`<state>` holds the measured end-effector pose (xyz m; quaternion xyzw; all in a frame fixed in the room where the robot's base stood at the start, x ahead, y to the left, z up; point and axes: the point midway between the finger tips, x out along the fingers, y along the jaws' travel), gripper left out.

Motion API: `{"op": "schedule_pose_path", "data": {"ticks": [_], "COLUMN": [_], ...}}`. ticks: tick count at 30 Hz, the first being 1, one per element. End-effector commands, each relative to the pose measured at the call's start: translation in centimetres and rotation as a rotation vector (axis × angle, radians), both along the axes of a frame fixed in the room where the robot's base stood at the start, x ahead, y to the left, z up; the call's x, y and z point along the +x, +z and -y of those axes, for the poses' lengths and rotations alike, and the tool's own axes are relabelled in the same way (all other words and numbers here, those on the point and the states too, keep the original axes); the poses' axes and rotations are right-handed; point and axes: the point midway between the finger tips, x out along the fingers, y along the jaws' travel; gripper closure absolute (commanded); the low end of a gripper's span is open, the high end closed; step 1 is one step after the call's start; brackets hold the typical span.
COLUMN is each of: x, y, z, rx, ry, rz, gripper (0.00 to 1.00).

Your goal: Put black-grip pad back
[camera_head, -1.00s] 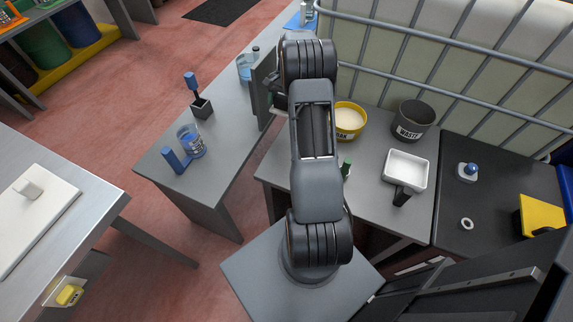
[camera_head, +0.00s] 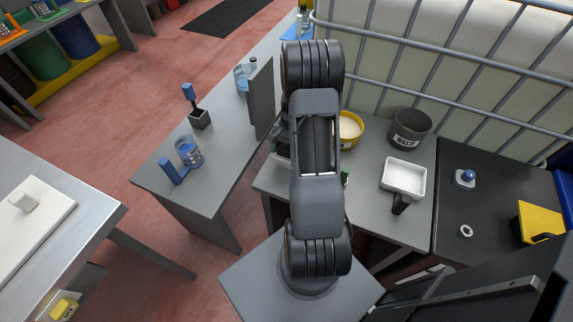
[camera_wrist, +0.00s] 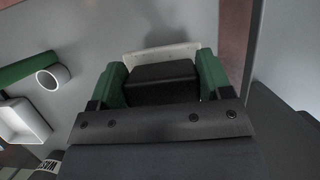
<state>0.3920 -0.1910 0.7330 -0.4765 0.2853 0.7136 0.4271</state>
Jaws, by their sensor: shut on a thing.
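My gripper (camera_wrist: 160,78) has green fingers and is shut on the black grip (camera_wrist: 160,90) of a pad in the wrist view. The pad's whitish edge (camera_wrist: 160,52) shows just beyond the fingers. The pad is over the grey table, near the table's edge, with a shadow on the surface beside it. I cannot tell whether it touches the table.
A green-handled item with a white round end (camera_wrist: 54,77) and a white tray (camera_head: 404,178) are on the table, with a WASTE bin (camera_head: 409,128) and a yellow bowl (camera_head: 349,128) behind. An upright grey panel (camera_head: 261,98) stands to the left. Red floor shows beyond the table edge.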

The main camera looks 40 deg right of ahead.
Motion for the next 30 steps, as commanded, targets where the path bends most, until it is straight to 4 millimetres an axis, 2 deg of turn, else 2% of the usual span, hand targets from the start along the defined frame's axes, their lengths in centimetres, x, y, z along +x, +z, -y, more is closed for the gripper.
{"op": "schedule_pose_path", "data": {"ticks": [3, 14, 18, 21, 30], "x": [-0.9, -2.1, -2.1, -2.1, -2.1], "y": [-1.2, -2.8, -4.7, -5.4, -5.6], "z": [-0.5, -1.1, -1.2, -1.1, -1.1], "rx": [0.001, 0.001, 0.002, 0.001, 0.000], "ry": [-0.001, 0.000, -0.001, 0.000, 0.000], "rz": [-0.002, -0.002, -0.003, 0.000, 0.000], "gripper": [0.54, 0.54, 0.54, 0.54, 0.54]}}
